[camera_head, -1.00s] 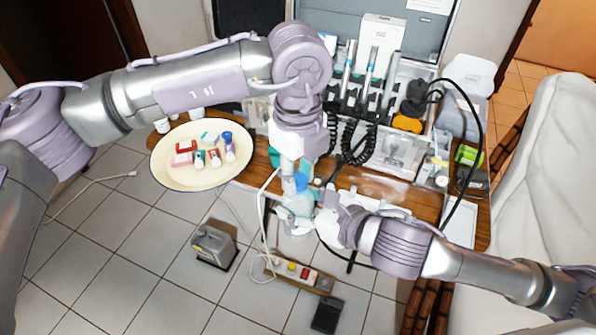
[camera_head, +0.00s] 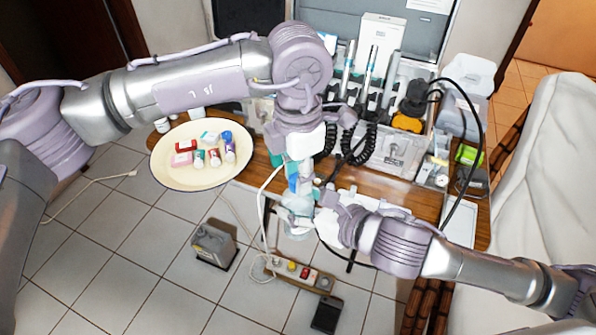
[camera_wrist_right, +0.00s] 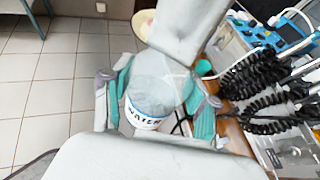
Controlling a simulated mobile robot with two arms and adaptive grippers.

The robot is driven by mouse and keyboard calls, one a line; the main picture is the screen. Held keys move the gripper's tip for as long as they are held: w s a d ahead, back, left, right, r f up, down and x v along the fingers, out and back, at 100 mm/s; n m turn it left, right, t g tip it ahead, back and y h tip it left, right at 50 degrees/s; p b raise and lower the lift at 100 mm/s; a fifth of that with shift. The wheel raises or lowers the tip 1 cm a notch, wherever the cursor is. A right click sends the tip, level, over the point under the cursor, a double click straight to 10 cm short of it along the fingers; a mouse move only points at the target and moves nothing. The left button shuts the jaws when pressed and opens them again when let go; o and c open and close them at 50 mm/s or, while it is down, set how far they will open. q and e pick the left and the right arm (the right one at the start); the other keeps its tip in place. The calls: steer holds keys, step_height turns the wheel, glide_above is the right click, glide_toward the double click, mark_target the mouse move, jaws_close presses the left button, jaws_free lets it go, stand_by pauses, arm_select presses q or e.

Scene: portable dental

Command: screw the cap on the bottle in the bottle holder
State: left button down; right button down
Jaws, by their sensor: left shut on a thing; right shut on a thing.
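A clear bottle (camera_head: 297,203) stands at the front edge of the wooden table. Its label reading "WATER" shows in the right wrist view (camera_wrist_right: 147,116). My right gripper (camera_wrist_right: 158,100) is shut on the bottle, with teal fingers on both sides of it. My left gripper (camera_head: 299,175) points down over the bottle's top and is shut on the blue cap (camera_head: 293,184). The fingers partly hide the cap, so I cannot tell how it sits on the neck. The bottle holder is hidden or cannot be made out.
A cream round tray (camera_head: 170,177) with several small bottles and boxes stands at the left. Dental handpieces with coiled black hoses (camera_head: 357,145) stand behind my grippers. A white cable hangs beside the bottle.

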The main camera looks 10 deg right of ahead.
arm_select(q)
steer(key=m, duration=0.4)
steer(key=shift+m, duration=0.3)
steer(key=m, duration=0.4)
steer(key=shift+m, duration=0.3)
steer(key=m, duration=0.4)
steer(key=shift+w, duration=0.1)
steer(key=m, duration=0.6)
steer(key=c, duration=0.9)
jaws_free()
steer(key=shift+o, duration=0.2)
steer(key=shift+r, duration=0.1)
steer(key=shift+r, duration=2.15)
steer(key=shift+c, duration=0.3)
